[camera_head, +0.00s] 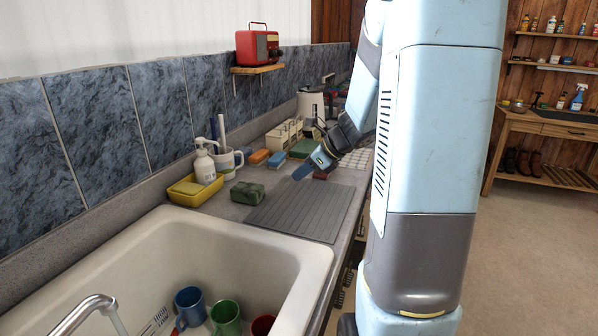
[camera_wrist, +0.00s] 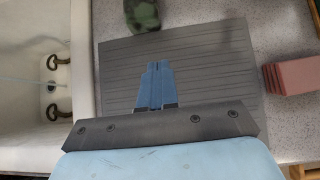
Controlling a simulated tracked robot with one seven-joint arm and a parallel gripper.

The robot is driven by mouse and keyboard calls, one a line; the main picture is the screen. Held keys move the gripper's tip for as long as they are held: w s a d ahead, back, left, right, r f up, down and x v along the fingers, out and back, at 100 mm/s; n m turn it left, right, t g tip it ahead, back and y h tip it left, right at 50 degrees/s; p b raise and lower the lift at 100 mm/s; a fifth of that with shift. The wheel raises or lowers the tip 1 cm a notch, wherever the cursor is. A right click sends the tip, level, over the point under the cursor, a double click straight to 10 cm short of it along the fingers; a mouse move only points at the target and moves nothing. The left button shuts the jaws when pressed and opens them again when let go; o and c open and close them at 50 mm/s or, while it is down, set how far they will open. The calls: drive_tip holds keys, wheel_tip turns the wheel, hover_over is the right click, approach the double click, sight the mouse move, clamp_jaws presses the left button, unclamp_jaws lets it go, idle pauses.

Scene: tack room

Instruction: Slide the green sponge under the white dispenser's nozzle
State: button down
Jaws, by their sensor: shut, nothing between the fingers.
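The white dispenser (camera_head: 205,167) stands upright at the yellow tray, its nozzle at the top. A mottled dark green, rounded block (camera_head: 247,193) lies on the counter right of the tray, by the drying mat's left corner; it also shows at the top of the wrist view (camera_wrist: 142,14). A flatter green block (camera_head: 302,148) lies farther back; I cannot tell for certain which is the green sponge. My gripper (camera_head: 299,174) is shut and empty, over the mat. In the wrist view its blue fingertips (camera_wrist: 157,65) point toward the wall side, apart from the mottled block.
The grey ribbed mat (camera_head: 300,212) lies beside the white sink (camera_head: 230,247), which holds several mugs. A yellow tray (camera_head: 192,192), a mug (camera_head: 229,163), an orange block (camera_head: 258,157) and a blue block (camera_head: 277,159) line the wall side. A reddish block (camera_wrist: 292,76) sits right of the mat.

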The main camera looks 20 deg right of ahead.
sight(264, 189)
drive_tip(key=x, duration=0.6)
drive_tip(key=shift+a+f, duration=0.1)
drive_tip(key=shift+a, duration=0.05)
drive_tip(key=shift+w+a+f, duration=0.2)
drive_tip(key=shift+w+a, duration=1.4)
drive_tip(key=shift+w, duration=0.1)
